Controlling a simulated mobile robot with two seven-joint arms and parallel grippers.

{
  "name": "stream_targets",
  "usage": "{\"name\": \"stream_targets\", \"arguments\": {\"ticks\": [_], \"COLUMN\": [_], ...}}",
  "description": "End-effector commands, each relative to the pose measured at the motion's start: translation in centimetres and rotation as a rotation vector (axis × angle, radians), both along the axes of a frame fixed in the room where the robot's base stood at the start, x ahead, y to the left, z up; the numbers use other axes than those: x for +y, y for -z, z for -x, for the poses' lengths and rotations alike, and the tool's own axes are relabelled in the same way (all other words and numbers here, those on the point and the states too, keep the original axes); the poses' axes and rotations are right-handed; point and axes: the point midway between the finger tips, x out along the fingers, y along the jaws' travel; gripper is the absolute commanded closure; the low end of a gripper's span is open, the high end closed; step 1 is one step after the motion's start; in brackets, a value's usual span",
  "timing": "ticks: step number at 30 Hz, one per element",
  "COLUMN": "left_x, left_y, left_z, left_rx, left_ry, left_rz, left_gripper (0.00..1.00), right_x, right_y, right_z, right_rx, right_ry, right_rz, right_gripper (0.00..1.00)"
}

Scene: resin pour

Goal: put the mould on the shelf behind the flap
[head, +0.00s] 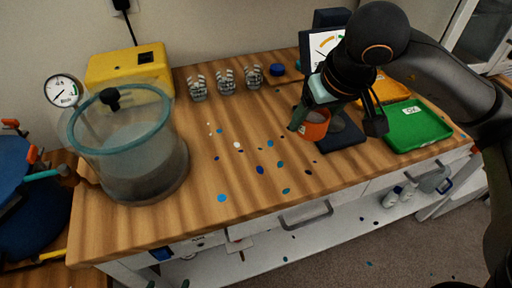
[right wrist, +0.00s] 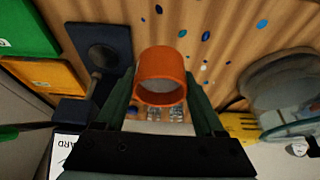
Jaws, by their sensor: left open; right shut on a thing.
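The mould appears to be the orange round cup (head: 313,126) with a grey inside, above the bench right of centre. My right gripper (head: 318,118) is shut on it. In the right wrist view the mould (right wrist: 160,68) sits between the two dark green fingers of the right gripper (right wrist: 162,84). My left gripper does not show in either view. A white shelf (head: 335,225) runs under the bench top. I cannot make out which panel is the flap.
A clear vacuum chamber (head: 130,165) and a yellow box (head: 128,65) stand at the left. Several clear cups (head: 225,84) stand at the back. A green tray (head: 415,127) and a dark stand (head: 342,137) are at the right. Blue spots dot the middle bench.

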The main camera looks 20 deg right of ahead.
Motion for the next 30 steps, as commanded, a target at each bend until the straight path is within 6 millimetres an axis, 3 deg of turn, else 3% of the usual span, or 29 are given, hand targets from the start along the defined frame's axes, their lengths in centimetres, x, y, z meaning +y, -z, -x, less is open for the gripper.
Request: {"name": "stream_targets", "arguments": {"ticks": [6, 13, 23, 30], "left_x": [0.5, 1.3, 1.4, 1.4], "left_y": [-1.1, -0.3, -0.2, -0.9], "left_z": [-0.2, 0.8, 1.1, 0.8], "left_rx": [-0.015, 0.009, 0.016, 0.002], "left_ry": [-0.009, -0.021, -0.021, -0.022], "left_rz": [-0.005, -0.017, -0.019, -0.016], "left_gripper": [0.00, 0.00, 0.00, 0.00], "right_x": [4.4, 7.1, 8.7, 8.6], "right_y": [2.3, 6.3, 9.1, 11.7], "right_z": [-3.7, -6.1, -7.6, -7.5], "right_rx": [0.005, 0.005, 0.004, 0.001], "right_ry": [-0.004, -0.001, 0.000, 0.001], "right_rz": [-0.005, -0.003, -0.001, -0.001], "right_gripper": [0.88, 0.88, 0.88, 0.88]}}
